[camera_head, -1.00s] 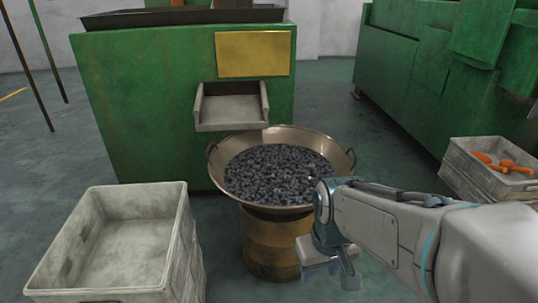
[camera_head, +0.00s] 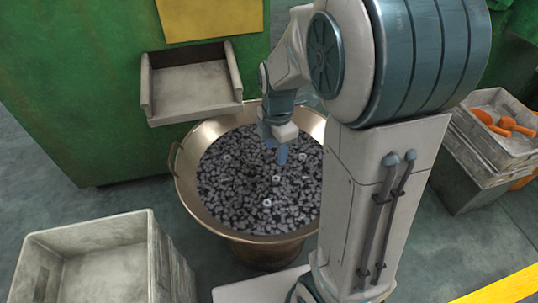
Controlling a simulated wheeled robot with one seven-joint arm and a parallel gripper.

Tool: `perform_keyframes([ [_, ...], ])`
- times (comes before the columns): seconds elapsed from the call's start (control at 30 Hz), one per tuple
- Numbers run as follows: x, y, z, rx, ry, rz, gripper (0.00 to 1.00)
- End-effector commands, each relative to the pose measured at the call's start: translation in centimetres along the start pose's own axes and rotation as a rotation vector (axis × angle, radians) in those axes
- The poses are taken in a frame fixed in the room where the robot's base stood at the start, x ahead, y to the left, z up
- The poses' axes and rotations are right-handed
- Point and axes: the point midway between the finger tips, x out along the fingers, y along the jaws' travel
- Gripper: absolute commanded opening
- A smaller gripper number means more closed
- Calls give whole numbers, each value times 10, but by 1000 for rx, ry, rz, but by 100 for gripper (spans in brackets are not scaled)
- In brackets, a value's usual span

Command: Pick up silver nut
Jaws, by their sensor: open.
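A wide metal pan (camera_head: 187,187) is filled with a heap of small dark grey metal pieces (camera_head: 235,185). A few lighter silver nuts lie on the heap, one silver nut (camera_head: 267,203) near the middle and another silver nut (camera_head: 276,178) just above it. My gripper (camera_head: 282,158) is over the right half of the pan, pointing down, with its blue fingers close above the pieces. It is open, and I see nothing held in it. My arm hides the pan's right edge.
A green machine (camera_head: 95,120) with a grey chute (camera_head: 195,95) stands behind the pan. An empty grey crate (camera_head: 152,262) is at the lower left. A stack of crates (camera_head: 470,165) with orange scoops (camera_head: 505,124) stands at the right.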

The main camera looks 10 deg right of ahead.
Motion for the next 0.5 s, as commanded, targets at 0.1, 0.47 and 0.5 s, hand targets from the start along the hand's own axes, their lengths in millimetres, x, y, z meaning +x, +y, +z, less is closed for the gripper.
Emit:
perform_keyframes([
  [0.1, 3, 3, 0, -52, -2, -4, 45],
  [0.47, 68, 3, 0, -60, -3, -6, 45],
  [0.5, 74, 3, 1, -59, -3, -7, 45],
])
